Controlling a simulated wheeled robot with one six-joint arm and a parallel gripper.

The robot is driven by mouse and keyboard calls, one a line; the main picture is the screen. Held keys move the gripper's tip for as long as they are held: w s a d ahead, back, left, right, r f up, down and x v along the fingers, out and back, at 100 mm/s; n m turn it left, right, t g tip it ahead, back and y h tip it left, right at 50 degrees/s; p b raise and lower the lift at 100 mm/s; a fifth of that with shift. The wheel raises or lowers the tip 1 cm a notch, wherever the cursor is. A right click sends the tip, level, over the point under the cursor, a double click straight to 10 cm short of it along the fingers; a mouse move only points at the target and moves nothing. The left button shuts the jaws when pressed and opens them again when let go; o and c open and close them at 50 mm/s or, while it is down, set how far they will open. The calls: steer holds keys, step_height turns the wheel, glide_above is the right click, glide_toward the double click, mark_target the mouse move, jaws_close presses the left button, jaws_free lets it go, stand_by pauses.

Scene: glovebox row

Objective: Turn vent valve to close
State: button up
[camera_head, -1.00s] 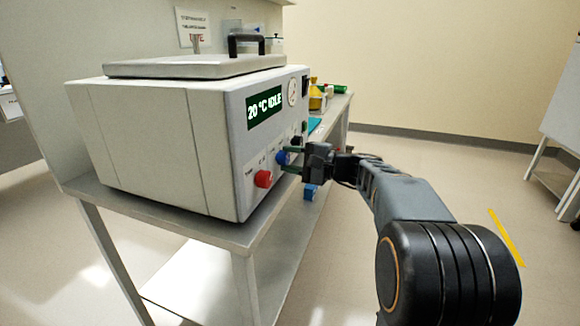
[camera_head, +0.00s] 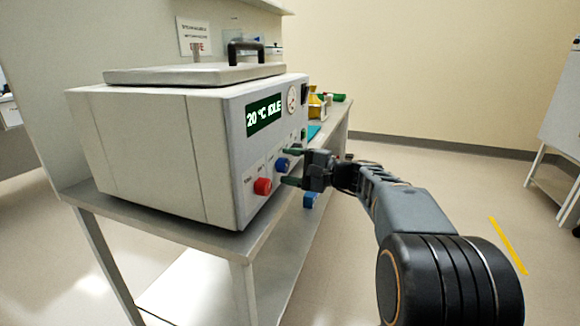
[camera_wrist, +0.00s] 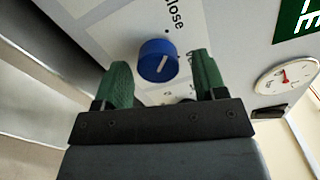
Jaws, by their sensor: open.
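The blue knob (camera_head: 282,164) is on the front panel of the grey-white machine (camera_head: 170,150). In the wrist view the blue knob (camera_wrist: 157,60) has a pale pointer line, and the word "close" is printed near it. My gripper (camera_head: 292,167) is open in front of the panel. In the wrist view its green fingers (camera_wrist: 163,82) are spread to either side of the knob's near side, with a visible gap to each. I cannot tell which knob the task calls the vent valve. A red knob (camera_head: 262,186) sits left of the blue one.
The machine stands on a shelved bench (camera_head: 225,245). Its lid (camera_head: 190,72) has a black handle. The floor right of the bench is open.

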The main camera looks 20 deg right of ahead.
steer(key=p+v, duration=0.3)
steer(key=v, duration=1)
steer(key=shift+s+d+p, duration=0.25)
steer(key=shift+d+p, duration=0.1)
steer(key=shift+p, duration=0.05)
steer(key=s+a+r+n+g+h+p, duration=0.2)
steer(key=s+a+r+g+h+p, duration=0.15)
steer(key=a+p, duration=0.35)
steer(key=s+a+r+n+g+h+p, duration=0.1)
steer(key=s+a+r+g+h+p, duration=0.25)
steer(key=p, duration=0.65)
steer(key=s+a+r+n+h+p, duration=0.1)
steer(key=s+r+n+h+p, duration=0.6)
steer(key=p, duration=1.1)
step_height(320, 180, up, 4)
steer(key=shift+s+a+f+h, duration=0.2)
steer(key=shift+s+a+h, duration=0.15)
steer(key=shift+s, duration=0.35)
